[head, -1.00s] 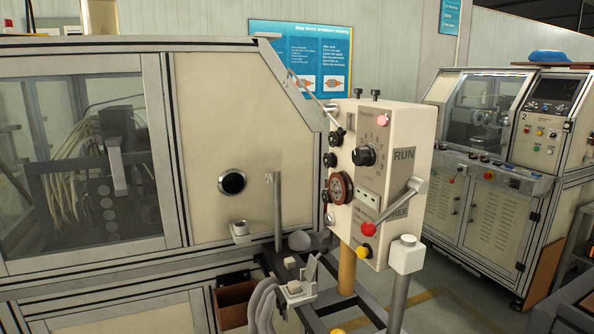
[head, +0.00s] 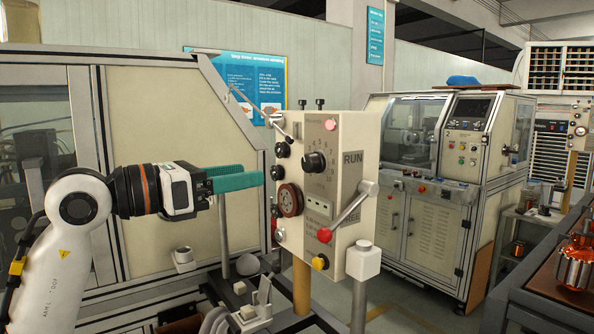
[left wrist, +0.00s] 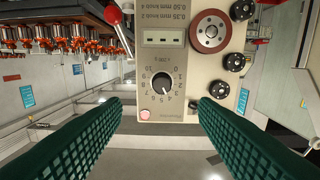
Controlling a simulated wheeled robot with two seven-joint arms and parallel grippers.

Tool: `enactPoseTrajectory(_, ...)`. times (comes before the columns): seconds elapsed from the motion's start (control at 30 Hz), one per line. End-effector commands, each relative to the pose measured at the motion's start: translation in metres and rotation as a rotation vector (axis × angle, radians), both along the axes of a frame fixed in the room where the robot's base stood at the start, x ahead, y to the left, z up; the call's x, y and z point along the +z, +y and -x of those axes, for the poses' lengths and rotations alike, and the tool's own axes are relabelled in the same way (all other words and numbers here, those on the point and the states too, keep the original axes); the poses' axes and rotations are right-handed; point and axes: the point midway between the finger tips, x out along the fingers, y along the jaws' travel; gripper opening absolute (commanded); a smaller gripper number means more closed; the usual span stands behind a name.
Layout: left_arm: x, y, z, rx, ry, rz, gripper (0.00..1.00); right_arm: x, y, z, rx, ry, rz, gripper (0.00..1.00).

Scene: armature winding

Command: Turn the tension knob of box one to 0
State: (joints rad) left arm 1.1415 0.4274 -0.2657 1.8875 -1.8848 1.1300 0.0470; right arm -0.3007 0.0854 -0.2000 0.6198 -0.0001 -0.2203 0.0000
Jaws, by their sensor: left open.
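The cream tension box (head: 345,225) stands on a post, with a RUN/FREE lever (head: 352,212). Its black tension knob (head: 314,161) sits on a numbered dial on the front face. The knob (left wrist: 165,83) and its dial show upside down in the left wrist view; I cannot surely read the pointer. My left gripper (head: 262,178), with green fingers, is open and empty, left of the box in the head view. In the left wrist view the knob appears between the open fingers (left wrist: 160,105), beyond them and not touched. My right gripper is not in view.
A reddish wheel (head: 290,200) and black knobs (head: 282,150) are on the box's left side. Thin rods and a red-tipped lever stick out of it. A large framed machine (head: 150,130) stands behind my left arm. A second machine (head: 430,230) and a bench with copper parts (head: 578,268) stand right.

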Motion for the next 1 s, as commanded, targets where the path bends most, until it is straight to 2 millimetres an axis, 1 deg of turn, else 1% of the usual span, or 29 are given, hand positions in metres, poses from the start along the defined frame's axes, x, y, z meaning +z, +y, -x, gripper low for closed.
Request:
enactPoseTrajectory(0.07, 0.003, 0.0, -0.001, 0.015, -0.008, -0.021, 0.54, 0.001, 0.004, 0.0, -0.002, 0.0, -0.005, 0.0)
enactPoseTrajectory(0.17, 0.004, -0.008, -0.007, 0.017, -0.007, -0.023, 0.54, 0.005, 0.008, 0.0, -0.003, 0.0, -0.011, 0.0)
enactPoseTrajectory(0.27, 0.005, -0.022, -0.016, 0.014, -0.007, -0.021, 0.54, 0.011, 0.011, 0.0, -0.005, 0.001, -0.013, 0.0)
enactPoseTrajectory(0.5, 0.006, -0.062, -0.045, 0.013, -0.004, -0.018, 0.54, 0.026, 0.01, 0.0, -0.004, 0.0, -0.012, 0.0)
enactPoseTrajectory(0.6, 0.005, -0.076, -0.055, 0.013, -0.005, -0.02, 0.54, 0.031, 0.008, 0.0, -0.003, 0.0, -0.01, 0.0)
enactPoseTrajectory(0.7, 0.004, -0.085, -0.063, 0.014, -0.006, -0.018, 0.54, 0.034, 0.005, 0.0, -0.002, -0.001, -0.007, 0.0)
enactPoseTrajectory(0.83, 0.003, -0.093, -0.069, 0.015, -0.007, -0.02, 0.54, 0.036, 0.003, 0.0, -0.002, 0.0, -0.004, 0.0)
enactPoseTrajectory(1.0, 0.002, -0.095, -0.071, 0.016, -0.008, -0.02, 0.54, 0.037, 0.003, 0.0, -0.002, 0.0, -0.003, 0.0)
